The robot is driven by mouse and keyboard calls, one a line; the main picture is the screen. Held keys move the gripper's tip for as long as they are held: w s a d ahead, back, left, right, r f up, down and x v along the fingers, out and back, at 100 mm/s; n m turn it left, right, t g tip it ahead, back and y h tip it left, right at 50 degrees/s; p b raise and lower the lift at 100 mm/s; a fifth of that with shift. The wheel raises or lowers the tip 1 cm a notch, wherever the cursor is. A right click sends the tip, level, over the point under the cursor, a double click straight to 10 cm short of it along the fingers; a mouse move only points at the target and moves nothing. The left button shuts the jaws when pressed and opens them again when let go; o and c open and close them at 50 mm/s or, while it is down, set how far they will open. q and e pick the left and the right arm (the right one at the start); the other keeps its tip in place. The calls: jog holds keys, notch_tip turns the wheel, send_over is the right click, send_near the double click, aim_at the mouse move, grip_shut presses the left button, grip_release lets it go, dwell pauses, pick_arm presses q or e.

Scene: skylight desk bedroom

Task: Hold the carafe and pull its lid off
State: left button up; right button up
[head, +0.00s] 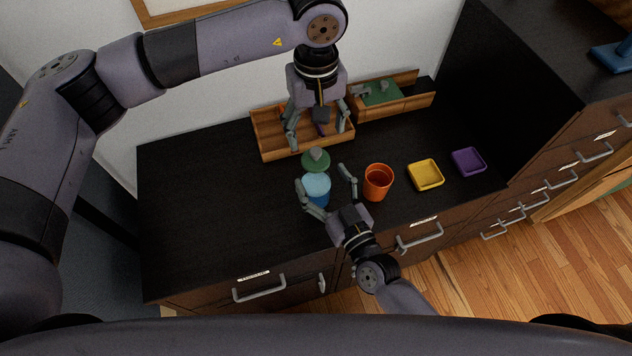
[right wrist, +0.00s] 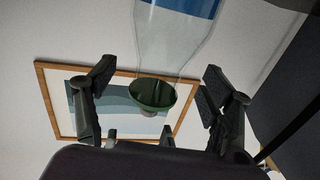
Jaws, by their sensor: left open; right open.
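The carafe (head: 316,198) stands upright on the dark desk, its lower part blue and its neck clear. Its green lid (head: 315,164), with a pale knob, sits on top. In the right wrist view the carafe (right wrist: 178,30) appears upside down with the lid (right wrist: 152,93) at its lower end. My right gripper (head: 321,176) is open, with a finger on each side of the carafe; whether either touches it cannot be told. My left gripper (head: 318,130) is open and points down, beyond the lid and over the wooden tray, apart from the lid.
The wooden tray (head: 285,152) stands at the back by the wall. A second wooden box (head: 405,105) is right of it. An orange cup (head: 377,188) stands close right of my right gripper. A yellow dish (head: 425,175) and purple dish (head: 468,161) lie farther right. The desk's left side is clear.

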pick_arm(q)
jog(key=shift+w+a+f, duration=0.1)
pick_arm(e)
jog(key=shift+x, duration=1.8)
jog(key=shift+s, duration=0.1)
jog(key=shift+c, duration=0.4)
